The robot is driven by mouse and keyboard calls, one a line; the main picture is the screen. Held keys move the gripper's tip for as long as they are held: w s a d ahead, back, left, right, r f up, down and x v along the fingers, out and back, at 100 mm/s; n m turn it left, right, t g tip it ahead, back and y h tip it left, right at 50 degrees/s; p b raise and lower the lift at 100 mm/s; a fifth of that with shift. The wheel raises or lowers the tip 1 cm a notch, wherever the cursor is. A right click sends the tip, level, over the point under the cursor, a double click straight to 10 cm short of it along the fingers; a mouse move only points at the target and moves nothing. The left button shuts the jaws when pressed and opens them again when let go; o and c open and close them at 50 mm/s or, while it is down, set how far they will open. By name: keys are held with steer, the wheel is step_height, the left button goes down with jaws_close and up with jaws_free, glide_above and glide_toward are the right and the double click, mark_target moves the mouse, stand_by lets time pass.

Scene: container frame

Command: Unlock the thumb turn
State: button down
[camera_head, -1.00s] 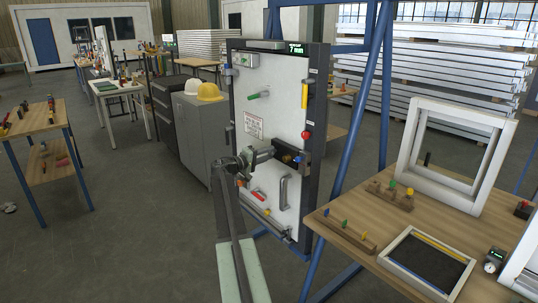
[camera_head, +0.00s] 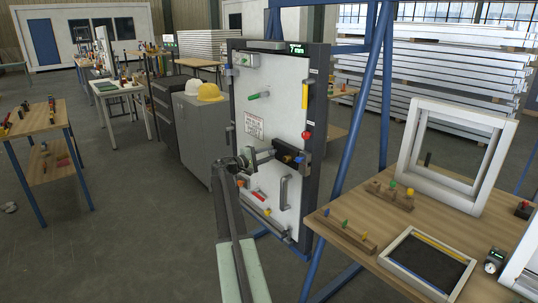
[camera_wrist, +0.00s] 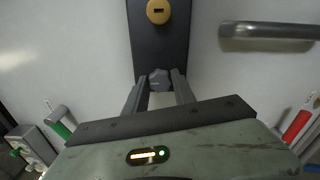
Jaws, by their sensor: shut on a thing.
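The thumb turn (camera_wrist: 159,78) is a small dark grey knob on a black plate (camera_wrist: 144,40). In the wrist view my gripper (camera_wrist: 159,84) has its two fingers closed on either side of it. A brass lock cylinder (camera_wrist: 158,11) with a dark slot sits on the same plate, just above the knob in that view. In the head view my gripper (camera_head: 272,153) reaches the dark lock area of the white door panel (camera_head: 265,75). The thumb turn is too small and covered to make out there.
A metal lever handle (camera_wrist: 268,31) is right of the plate in the wrist view, with a red grip (camera_wrist: 297,126) lower right and a green grip (camera_wrist: 62,130) lower left. A workbench (camera_head: 325,222) with frames stands right of the panel. A grey cabinet (camera_head: 196,140) stands behind.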

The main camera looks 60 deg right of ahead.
steer(key=c, duration=1)
jaws_free()
steer(key=shift+c, duration=0.2)
steer(key=v, duration=0.8)
steer(key=shift+w, duration=0.1)
